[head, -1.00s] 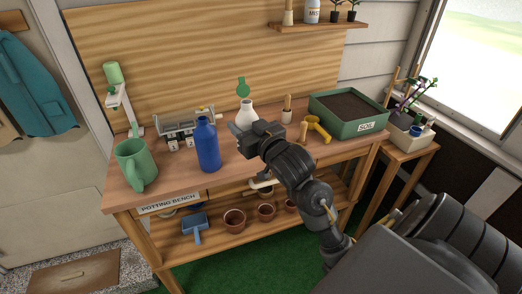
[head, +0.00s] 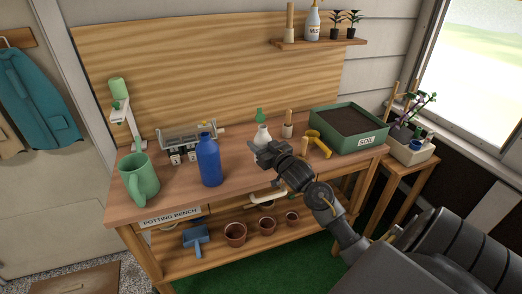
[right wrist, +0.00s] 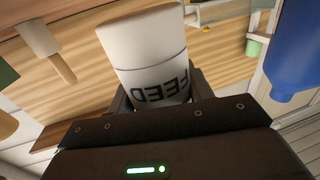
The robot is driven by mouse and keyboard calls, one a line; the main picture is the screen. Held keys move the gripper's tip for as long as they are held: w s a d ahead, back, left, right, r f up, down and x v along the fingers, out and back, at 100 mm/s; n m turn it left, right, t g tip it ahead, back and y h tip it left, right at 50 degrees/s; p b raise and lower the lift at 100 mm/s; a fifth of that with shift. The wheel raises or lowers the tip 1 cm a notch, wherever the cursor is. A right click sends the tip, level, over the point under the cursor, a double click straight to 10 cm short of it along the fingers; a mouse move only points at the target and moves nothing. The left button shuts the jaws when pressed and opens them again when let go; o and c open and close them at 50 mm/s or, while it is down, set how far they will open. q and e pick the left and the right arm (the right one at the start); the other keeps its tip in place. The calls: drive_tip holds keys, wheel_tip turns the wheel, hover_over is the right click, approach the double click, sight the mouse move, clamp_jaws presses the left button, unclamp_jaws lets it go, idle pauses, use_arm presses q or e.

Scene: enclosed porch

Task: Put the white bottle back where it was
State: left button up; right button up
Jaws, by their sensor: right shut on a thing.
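The white bottle (head: 262,134) with a green top is in my right gripper (head: 264,150), towards the back middle of the potting bench (head: 240,176). In the right wrist view the bottle (right wrist: 143,48) fills the space between the fingers, and its FEED label reads upside down. My right gripper is shut on it. The bottle looks upright in the head view. Its lower part is hidden behind the gripper, so I cannot tell whether its base touches the bench. My left gripper is not in view.
A blue bottle (head: 209,162) and a green jug (head: 138,181) stand left of my gripper. A wooden-handled tool (head: 288,124), yellow tool (head: 319,145) and soil tray (head: 345,128) are to the right. A wall shelf (head: 318,43) holds another bottle and small plants.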

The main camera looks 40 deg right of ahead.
wheel_tip(320, 180, down, 2)
drive_tip(key=shift+f, duration=0.4)
drive_tip(key=shift+f, duration=0.15)
drive_tip(key=o, duration=1)
